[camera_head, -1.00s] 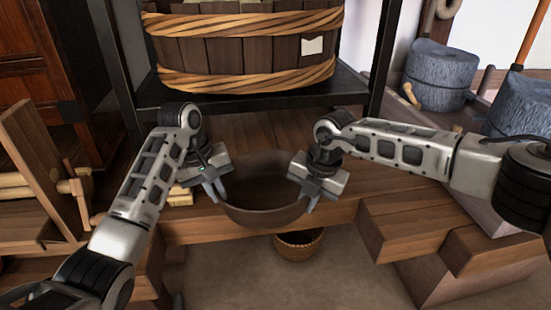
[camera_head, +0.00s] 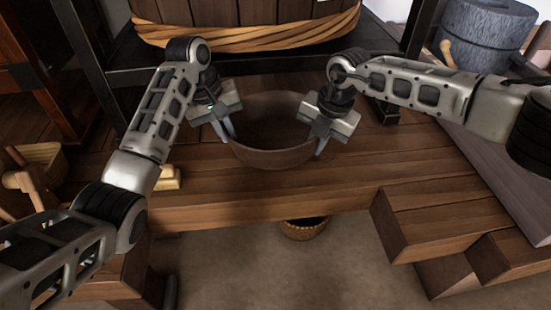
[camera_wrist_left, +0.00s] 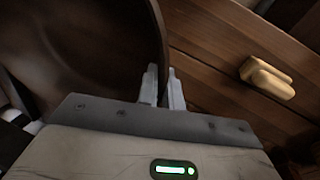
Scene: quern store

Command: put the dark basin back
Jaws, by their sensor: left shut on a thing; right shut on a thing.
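The dark basin (camera_head: 272,150) is a round, dark brown bowl in the middle of the head view, upright over the wooden platform. I cannot tell whether its base touches the boards. My left gripper (camera_head: 226,130) is shut on its left rim. My right gripper (camera_head: 322,142) is shut on its right rim. In the left wrist view the basin's inner wall (camera_wrist_left: 95,40) fills the upper left, and the left gripper's fingertips (camera_wrist_left: 163,85) pinch its rim. The basin's underside is hidden.
The wooden platform (camera_head: 230,200) lies around the basin. A black metal rack (camera_head: 385,45) holding a large rope-bound tub (camera_head: 250,35) stands behind. Pale wooden blocks (camera_head: 168,180) lie left of the basin. A small basket (camera_head: 304,228) sits below the front edge. A grey stone quern (camera_head: 485,35) stands back right.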

